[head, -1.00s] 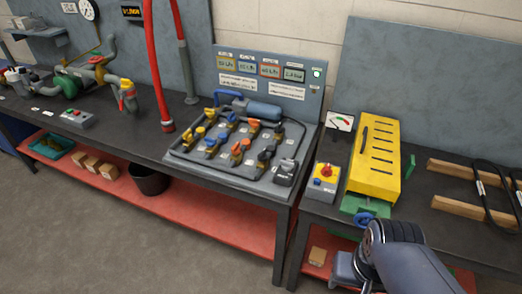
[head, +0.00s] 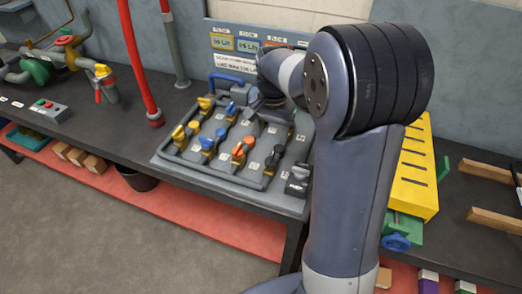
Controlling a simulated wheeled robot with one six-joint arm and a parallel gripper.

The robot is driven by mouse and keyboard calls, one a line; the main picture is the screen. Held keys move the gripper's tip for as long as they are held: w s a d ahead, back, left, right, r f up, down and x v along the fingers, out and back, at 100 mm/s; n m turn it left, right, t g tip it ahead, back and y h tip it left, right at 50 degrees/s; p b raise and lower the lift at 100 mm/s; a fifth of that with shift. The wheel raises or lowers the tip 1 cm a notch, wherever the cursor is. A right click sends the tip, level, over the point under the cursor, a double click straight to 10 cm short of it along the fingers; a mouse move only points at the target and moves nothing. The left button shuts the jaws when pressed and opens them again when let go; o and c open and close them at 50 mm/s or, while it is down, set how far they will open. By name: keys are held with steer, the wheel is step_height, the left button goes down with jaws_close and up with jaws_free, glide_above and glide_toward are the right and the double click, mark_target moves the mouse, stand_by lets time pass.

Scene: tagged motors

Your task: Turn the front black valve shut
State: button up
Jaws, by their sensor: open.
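The grey valve board (head: 175,165) lies on the dark bench, with yellow, blue, orange and black valve handles in two rows. The front black valve (head: 273,157) is at the right end of the front row; its dark handle stands out from the pipe, but I cannot tell its exact setting. My gripper (head: 266,104) is above the back right part of the board, beyond the front black valve and apart from it. It is open, and its fingers are small and dark here. My arm hides the right back of the board, including the back black valve.
A dark grey box (head: 297,181) sits at the board's front right corner, close to the front black valve. The front orange valve (head: 239,151) is to its left. A yellow slotted box (head: 416,175) stands right of my arm.

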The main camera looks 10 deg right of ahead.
mark_target(271, 157)
step_height(271, 157, down, 10)
steer(key=shift+s+f+p, duration=0.1)
steer(key=shift+p, duration=0.2)
steer(key=shift+c, duration=0.4)
steer(key=c, duration=0.9)
